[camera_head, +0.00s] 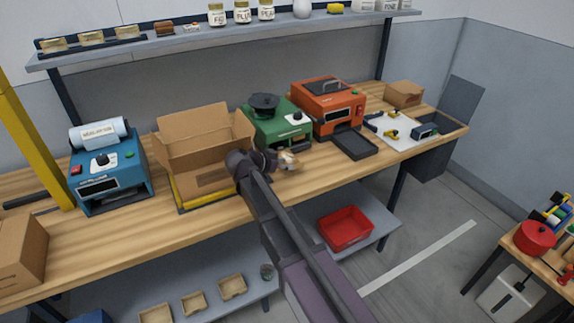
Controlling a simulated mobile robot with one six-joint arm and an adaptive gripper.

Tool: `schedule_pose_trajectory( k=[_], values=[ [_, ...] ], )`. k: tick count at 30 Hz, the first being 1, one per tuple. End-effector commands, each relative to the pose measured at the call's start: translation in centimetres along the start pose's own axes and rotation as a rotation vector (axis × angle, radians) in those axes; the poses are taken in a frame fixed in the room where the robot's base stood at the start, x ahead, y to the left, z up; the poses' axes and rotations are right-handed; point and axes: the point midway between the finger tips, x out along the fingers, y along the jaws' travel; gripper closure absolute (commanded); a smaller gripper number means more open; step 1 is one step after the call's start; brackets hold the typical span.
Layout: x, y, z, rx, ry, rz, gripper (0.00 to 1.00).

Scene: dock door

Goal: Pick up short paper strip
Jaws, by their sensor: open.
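My arm reaches up from the bottom of the head view to the workbench. My gripper (288,162) is open over the bench, in front of the green machine (279,122). I cannot make out a short paper strip. A small pale patch shows at the gripper, but I cannot tell whether it is paper or part of the gripper. The wrist and gripper hide the bench surface right behind them.
An open cardboard box (205,150) stands on a yellow-edged base left of my gripper. A blue machine (107,176) is further left. An orange machine (328,106) and a dark tray (355,145) are to the right. The bench front (150,228) has bare wood.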

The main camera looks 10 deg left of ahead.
Motion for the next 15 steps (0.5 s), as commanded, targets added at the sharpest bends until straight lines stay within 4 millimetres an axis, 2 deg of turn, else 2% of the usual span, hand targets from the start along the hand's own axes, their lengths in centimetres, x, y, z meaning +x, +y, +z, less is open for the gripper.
schedule_pose_trajectory(
  k=[1,6,15],
  values=[
    [0.9,-0.1,0.2,0.001,0.0,0.001,0.49],
    [2.0,0.0,0.1,0.001,0.0,0.0,0.49],
    [2.1,0.0,0.0,0.0,0.0,-0.001,0.49]
  ],
)
